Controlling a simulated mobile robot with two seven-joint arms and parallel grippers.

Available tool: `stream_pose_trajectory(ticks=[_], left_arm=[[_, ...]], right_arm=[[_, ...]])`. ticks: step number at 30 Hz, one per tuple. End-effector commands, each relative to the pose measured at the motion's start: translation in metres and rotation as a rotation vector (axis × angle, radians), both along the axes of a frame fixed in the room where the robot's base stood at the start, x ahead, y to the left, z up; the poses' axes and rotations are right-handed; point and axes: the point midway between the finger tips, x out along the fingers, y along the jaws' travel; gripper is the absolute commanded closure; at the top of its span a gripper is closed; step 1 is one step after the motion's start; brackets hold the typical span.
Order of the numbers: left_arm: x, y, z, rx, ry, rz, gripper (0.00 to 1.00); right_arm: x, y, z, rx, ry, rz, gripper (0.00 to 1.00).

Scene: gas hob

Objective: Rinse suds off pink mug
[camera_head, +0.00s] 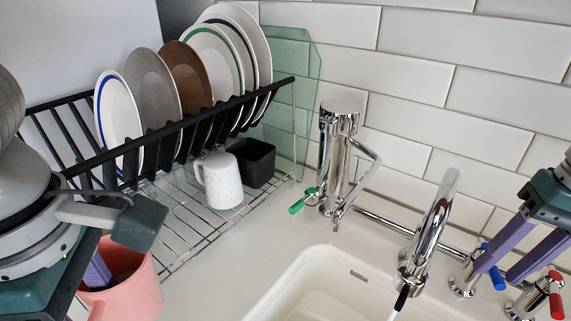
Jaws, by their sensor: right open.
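The pink mug (140,292) is at the lower left, cut off by the bottom edge. My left gripper (97,272) reaches it from the left, with one purple finger inside its mouth. The other finger is hidden, so I cannot tell whether the jaws grip its wall. No suds can be made out on the mug. My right gripper (498,273) is open, its two purple fingers apart at the blue-handled tap (488,277); contact is unclear. The chrome spout (433,225) curves over the white sink (290,290). A thin pale streak shows below its dark tip; I cannot tell if it is water.
A black dish rack (190,125) with several plates stands at the back left. A speckled white mug (221,180) and a black cup (254,162) sit on its wire shelf. A chrome dispenser with a green lever (302,201) and a red-handled tap (540,298) stand behind the sink.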

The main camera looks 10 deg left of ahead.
Motion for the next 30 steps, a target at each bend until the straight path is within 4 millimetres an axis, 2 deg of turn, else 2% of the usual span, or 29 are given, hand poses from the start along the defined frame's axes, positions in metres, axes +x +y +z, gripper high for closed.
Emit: stream_pose_trajectory(ticks=[8, 20, 30], left_arm=[[0.0005, -0.0002, 0.0002, -0.001, -0.001, 0.000, 1.00], [0.0004, -0.0001, 0.0002, -0.001, -0.001, 0.000, 1.00], [0.0004, -0.0001, 0.0002, -0.001, -0.001, 0.000, 1.00]], right_arm=[[0.0001, 0.0000, -0.0016, -0.001, -0.001, -0.001, 0.57], [0.0002, -0.0001, -0.0013, -0.001, -0.001, 0.000, 1.00], [0.0003, 0.0000, -0.0011, -0.001, -0.001, 0.000, 1.00]])
